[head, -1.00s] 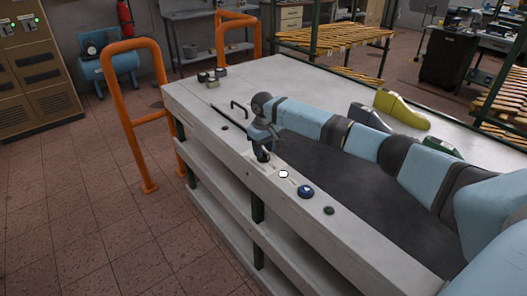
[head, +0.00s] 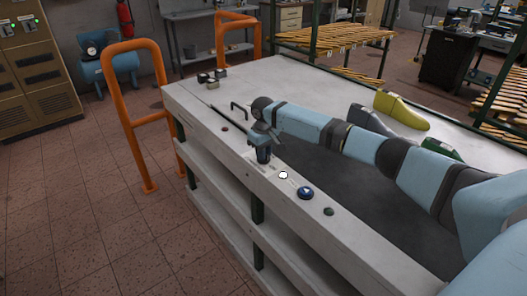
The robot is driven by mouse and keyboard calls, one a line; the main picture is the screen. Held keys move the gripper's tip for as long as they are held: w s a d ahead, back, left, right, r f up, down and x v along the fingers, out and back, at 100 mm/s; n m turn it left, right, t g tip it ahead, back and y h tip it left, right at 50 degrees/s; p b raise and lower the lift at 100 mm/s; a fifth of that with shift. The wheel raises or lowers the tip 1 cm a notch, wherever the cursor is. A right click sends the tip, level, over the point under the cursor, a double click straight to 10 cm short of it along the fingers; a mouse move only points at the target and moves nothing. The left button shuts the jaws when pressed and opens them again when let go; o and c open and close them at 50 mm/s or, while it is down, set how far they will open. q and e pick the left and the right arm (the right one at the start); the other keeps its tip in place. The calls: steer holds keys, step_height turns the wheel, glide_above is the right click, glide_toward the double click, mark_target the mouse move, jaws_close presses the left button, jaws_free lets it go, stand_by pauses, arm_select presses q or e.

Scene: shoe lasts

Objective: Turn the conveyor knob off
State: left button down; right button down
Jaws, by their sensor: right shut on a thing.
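My right gripper (head: 263,155) points down at the control strip along the left edge of the conveyor table (head: 230,96). It is shut on the conveyor knob, which the fingers and wrist mostly hide, so I cannot read the knob's setting. A pale label plate lies on the strip around the fingertips. My left gripper is not in view.
On the same strip are a white button (head: 284,175), a blue round button (head: 305,193), a dark green button (head: 328,211) and a red button (head: 225,129). A black handle (head: 240,107) stands behind the gripper. Yellow (head: 402,110) and grey (head: 370,119) shoe lasts lie beyond my arm.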

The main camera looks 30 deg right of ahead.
steer(key=n+p, duration=0.2)
steer(key=p, duration=0.1)
steer(key=shift+r+n, duration=0.25)
steer(key=shift+n, duration=0.05)
steer(key=n+p, duration=0.2)
steer(key=shift+n, duration=0.4)
steer(key=n+p, duration=0.2)
steer(key=n, duration=0.2)
steer(key=shift+f, duration=0.15)
steer(key=n+p, duration=0.1)
steer(key=n, duration=0.6)
steer(key=shift+w, duration=0.1)
steer(key=shift+n, duration=0.7)
steer(key=c, duration=1.1)
jaws_free()
